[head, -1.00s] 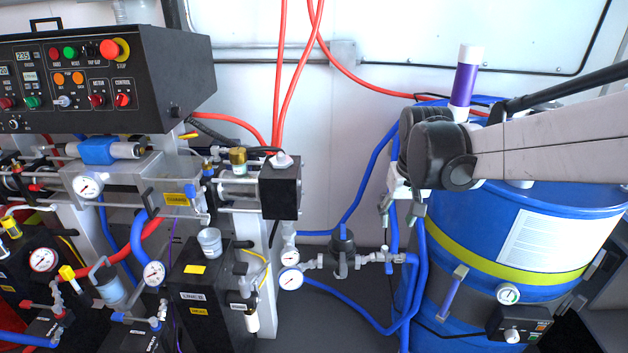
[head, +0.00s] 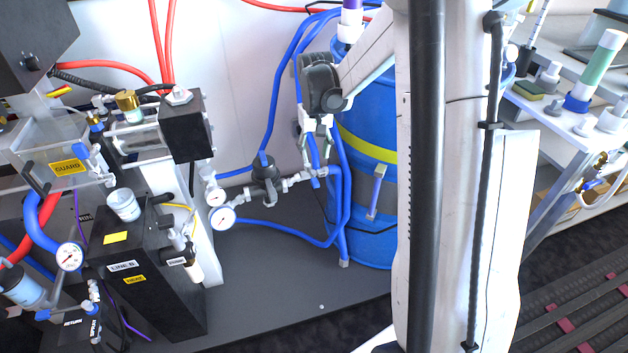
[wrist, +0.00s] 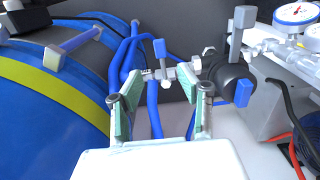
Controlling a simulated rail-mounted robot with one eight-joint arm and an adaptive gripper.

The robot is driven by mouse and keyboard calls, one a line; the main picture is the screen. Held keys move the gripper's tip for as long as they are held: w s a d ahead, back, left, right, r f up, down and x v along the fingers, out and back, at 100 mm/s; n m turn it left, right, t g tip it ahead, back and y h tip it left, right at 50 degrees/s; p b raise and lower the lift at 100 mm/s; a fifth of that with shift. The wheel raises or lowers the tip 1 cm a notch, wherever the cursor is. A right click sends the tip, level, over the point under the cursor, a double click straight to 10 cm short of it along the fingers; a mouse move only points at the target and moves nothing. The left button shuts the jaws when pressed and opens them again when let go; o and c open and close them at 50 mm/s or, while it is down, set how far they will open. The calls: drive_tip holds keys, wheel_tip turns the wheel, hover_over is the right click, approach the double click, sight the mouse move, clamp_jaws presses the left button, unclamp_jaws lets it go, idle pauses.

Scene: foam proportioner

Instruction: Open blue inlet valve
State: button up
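A small valve with a blue handle (wrist: 160,50) sits on the metal fitting line in the wrist view, with its grey body (wrist: 165,76) below the handle. My gripper (wrist: 164,100) is open, its two green-padded fingers apart with nothing held. The valve shows just beyond the fingertips and between them in the picture; I see no contact. In the head view my gripper (head: 318,132) hangs in front of the blue drum (head: 367,120), above the fitting line (head: 300,180). The valve handle is hard to make out there.
A dark filter housing (head: 265,178) and two gauges (head: 222,217) sit left of the fitting line. Blue hoses (head: 345,195) run close by my gripper. The black box unit (head: 150,275) stands at left. The dark floor (head: 285,285) in front of the fittings is mostly clear.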

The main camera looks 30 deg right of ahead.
sight(315, 181)
wheel_tip(315, 181, down, 10)
drive_tip(key=b, duration=0.2)
drive_tip(key=shift+f+b, duration=0.15)
drive_tip(key=shift+b, duration=0.15)
clamp_jaws()
